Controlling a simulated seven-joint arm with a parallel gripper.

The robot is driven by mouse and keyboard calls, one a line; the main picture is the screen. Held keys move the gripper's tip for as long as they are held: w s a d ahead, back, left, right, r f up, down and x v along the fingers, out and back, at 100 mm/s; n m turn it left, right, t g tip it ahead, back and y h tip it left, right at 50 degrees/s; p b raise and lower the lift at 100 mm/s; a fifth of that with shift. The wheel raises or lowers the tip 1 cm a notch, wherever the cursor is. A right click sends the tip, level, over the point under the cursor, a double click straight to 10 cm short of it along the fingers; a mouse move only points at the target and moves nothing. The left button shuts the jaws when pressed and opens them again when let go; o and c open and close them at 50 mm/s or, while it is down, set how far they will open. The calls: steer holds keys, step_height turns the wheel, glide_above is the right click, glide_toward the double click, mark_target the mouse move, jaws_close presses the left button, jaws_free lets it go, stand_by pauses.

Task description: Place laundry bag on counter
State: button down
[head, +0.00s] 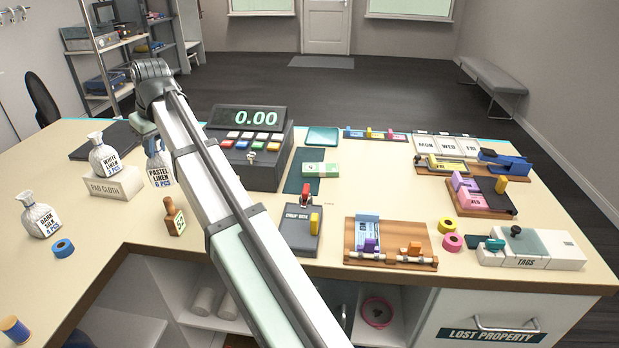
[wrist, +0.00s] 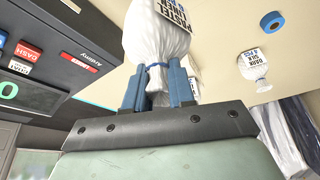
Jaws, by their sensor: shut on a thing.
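The white laundry bag labelled PASTEL LINEN (head: 158,174) is at the left part of the counter (head: 340,215), partly hidden by my arm in the head view. In the wrist view its white body (wrist: 158,35) shows beyond the blue fingers. My gripper (wrist: 156,88) is shut on the bag's gathered neck, just beside its blue tie. In the head view my gripper (head: 154,140) is above the bag and mostly hidden by my arm. I cannot tell whether the bag's base touches the counter.
The WHITE LINEN bag (head: 103,155) stands on the PAD CLOTH box (head: 117,184), left of the held bag. The DARK SILK bag (head: 40,217) and a blue tape roll (head: 64,248) are farther left. A stamp (head: 174,217) stands nearer. The register (head: 255,150) is to the right.

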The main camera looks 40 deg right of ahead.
steer(key=s+d+m+h, duration=0.1)
steer(key=s+d+m, duration=0.3)
steer(key=d, duration=0.7)
steer(key=shift+s+d, duration=0.15)
steer(key=shift+s, duration=0.4)
steer(key=shift+f, duration=0.2)
step_height(320, 180, down, 10)
steer(key=shift+t, duration=0.3)
steer(key=c, duration=1)
jaws_free()
steer(key=shift+o, duration=0.2)
steer(key=v, duration=1.2)
steer(key=shift+a+r, duration=0.2)
